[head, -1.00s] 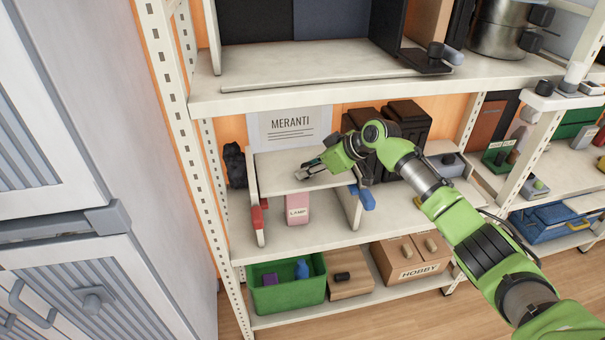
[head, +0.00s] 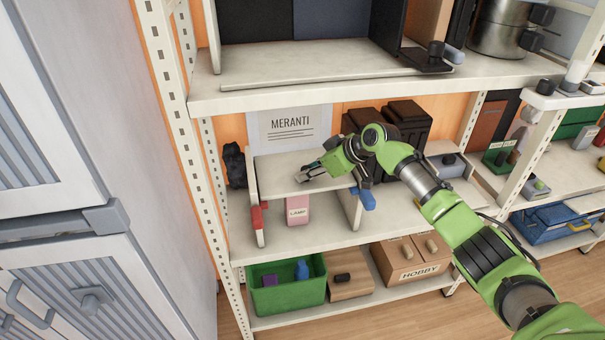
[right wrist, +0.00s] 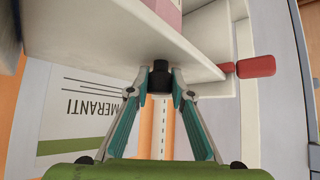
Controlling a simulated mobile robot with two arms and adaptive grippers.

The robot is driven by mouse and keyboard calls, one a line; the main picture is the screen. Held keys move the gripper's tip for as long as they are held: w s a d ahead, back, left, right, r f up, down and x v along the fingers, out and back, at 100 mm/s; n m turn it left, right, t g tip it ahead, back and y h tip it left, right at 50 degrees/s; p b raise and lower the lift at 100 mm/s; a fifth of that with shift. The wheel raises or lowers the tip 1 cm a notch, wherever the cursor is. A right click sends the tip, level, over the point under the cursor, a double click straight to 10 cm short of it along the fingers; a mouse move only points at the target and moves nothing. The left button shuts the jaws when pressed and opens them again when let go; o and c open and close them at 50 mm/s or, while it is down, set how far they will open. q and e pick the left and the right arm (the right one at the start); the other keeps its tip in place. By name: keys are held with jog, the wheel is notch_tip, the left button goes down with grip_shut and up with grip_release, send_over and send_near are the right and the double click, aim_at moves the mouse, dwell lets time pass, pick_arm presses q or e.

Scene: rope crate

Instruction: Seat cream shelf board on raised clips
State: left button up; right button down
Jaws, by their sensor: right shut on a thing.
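The cream shelf board (head: 282,184) lies roughly level between two upright side panels on the middle shelf. A red clip (head: 258,217) is on the left panel and a blue clip (head: 367,198) on the right panel. My right gripper (head: 302,176) is at the board's top. In the right wrist view, its fingertips (right wrist: 160,82) are shut on a black knob (right wrist: 160,76) on the board, whose pale face (right wrist: 112,38) fills the upper left. The red clip (right wrist: 255,67) shows beside the board's corner there. Whether the board touches its supports is hidden. My left gripper is out of view.
A pink LAMP box (head: 298,210) stands beneath the board. A MERANTI sheet (head: 290,128) is behind it, and black bins (head: 407,122) stand behind my right arm. The upper shelf (head: 300,98) overhangs. A green crate (head: 288,298) and HOBBY box (head: 412,262) are below.

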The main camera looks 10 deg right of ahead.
dwell(0.3)
jog(key=c, duration=1.7)
grip_release()
jog(key=shift+f, duration=0.25)
jog(key=shift+c, duration=1.1)
